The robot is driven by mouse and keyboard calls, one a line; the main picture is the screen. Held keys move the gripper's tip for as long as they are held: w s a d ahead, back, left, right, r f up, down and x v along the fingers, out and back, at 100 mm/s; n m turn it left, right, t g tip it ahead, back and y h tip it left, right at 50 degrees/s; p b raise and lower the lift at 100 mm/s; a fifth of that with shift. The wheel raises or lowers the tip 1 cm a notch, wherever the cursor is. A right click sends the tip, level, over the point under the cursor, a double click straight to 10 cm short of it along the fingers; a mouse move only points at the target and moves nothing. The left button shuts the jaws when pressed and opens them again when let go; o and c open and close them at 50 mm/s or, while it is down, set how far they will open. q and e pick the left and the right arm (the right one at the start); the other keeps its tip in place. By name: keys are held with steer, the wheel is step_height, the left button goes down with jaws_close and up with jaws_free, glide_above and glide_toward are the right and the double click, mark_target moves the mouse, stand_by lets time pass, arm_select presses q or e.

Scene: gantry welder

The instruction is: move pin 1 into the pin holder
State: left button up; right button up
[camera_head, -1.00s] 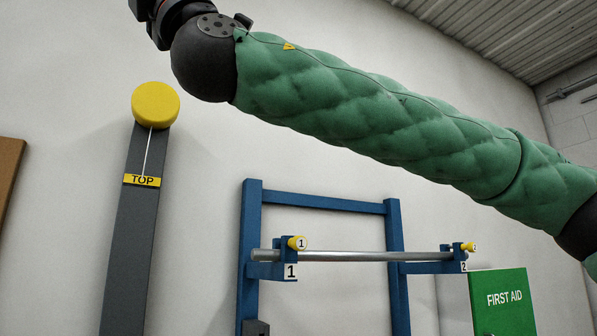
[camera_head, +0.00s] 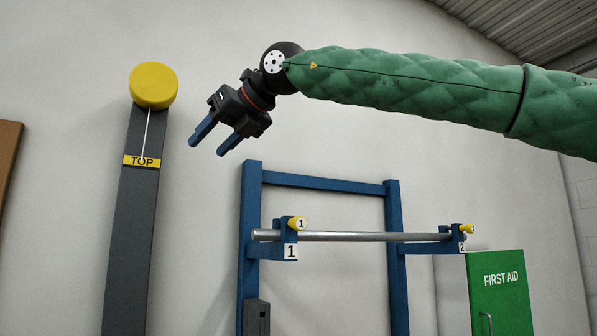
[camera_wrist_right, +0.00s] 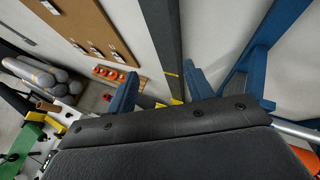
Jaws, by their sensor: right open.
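Pin 1 (camera_head: 297,223) is a yellow-headed pin marked "1". It sits in the blue bracket (camera_head: 270,251) labelled 1, at the left end of a silver bar (camera_head: 350,237). My right gripper (camera_head: 207,147) is open and empty. It hangs up and to the left of pin 1 in the head view, fingers pointing down and left. Its two blue fingers also show in the right wrist view (camera_wrist_right: 160,88), with nothing between them. I cannot make out the pin holder for certain. My left gripper is not in view.
A grey post with a yellow round top (camera_head: 153,86) and a "TOP" label stands left of the gripper. A second yellow pin (camera_head: 468,229) sits at bracket 2. The blue frame (camera_head: 250,200) stands by the wall. A green first aid cabinet (camera_head: 500,295) is at right.

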steer(key=w+d+f+m+h, duration=0.25)
steer(key=d+h, duration=0.25)
steer(key=d, duration=0.3)
steer(key=m+g+h, duration=0.2)
steer(key=m+h, duration=0.1)
steer(key=h, duration=0.3)
glide_toward(301, 223)
arm_select(q)
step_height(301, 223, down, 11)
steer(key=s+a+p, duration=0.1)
steer(key=p, duration=0.1)
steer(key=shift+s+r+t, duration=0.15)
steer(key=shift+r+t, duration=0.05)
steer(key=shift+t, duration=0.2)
arm_select(e)
steer(key=shift+x, duration=4.05)
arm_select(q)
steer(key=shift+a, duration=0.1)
